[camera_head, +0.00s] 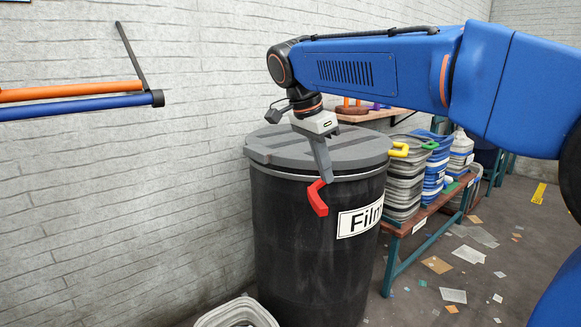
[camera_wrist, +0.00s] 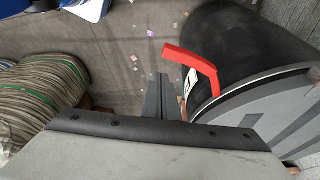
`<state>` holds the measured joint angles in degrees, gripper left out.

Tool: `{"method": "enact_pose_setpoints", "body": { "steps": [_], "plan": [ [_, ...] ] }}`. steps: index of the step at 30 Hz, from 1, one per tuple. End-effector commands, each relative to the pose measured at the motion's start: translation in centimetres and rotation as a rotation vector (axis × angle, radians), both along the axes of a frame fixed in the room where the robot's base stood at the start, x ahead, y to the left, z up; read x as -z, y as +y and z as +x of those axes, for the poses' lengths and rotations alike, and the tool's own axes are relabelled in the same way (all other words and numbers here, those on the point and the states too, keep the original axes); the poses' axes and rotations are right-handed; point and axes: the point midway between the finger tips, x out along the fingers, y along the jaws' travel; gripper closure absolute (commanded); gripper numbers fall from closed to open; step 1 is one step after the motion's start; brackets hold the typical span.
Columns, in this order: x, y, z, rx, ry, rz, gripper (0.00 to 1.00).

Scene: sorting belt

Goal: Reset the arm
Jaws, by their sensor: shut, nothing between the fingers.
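My gripper (camera_head: 325,178) hangs from the blue arm, pointing down in front of the dark drum's lid edge. Its fingers are closed together with nothing between them; they also show in the wrist view (camera_wrist: 163,84). The dark drum (camera_head: 290,250) has a grey lid (camera_head: 350,150), a "Film" label (camera_head: 360,217) and a red handle (camera_head: 317,198) at its near side. The fingertips overlap the top of the red handle in the head view. In the wrist view the red handle (camera_wrist: 195,60) lies beside and beyond the fingers, with a gap between them.
Stacks of grey tubs (camera_head: 405,185) and blue tubs (camera_head: 435,170) stand on a bench (camera_head: 420,214) to the right. A yellow handle (camera_head: 399,149) is beside the lid. Orange and blue bars (camera_head: 75,92) jut in at left. Scraps litter the floor (camera_head: 480,290).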

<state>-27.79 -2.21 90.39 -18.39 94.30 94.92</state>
Motion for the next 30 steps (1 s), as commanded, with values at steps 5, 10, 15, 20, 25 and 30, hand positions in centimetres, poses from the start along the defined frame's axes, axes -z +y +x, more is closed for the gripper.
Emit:
{"method": "enact_pose_setpoints", "body": {
  "steps": [5, 10, 15, 20, 25, 30],
  "plan": [
    [1.9, -4.3, -3.5, -0.173, 0.025, 0.039, 1.00],
    [4.4, -7.7, -7.2, -0.359, 0.036, 0.070, 1.00],
    [7.4, -10.6, -11.1, -0.539, 0.030, 0.086, 1.00],
    [10.7, -12.7, -14.8, -0.703, 0.012, 0.087, 1.00],
    [14.5, -14.4, -18.7, -0.871, -0.019, 0.067, 1.00],
    [18.7, -15.5, -22.3, -1.027, -0.052, 0.027, 1.00]
  ]
}}
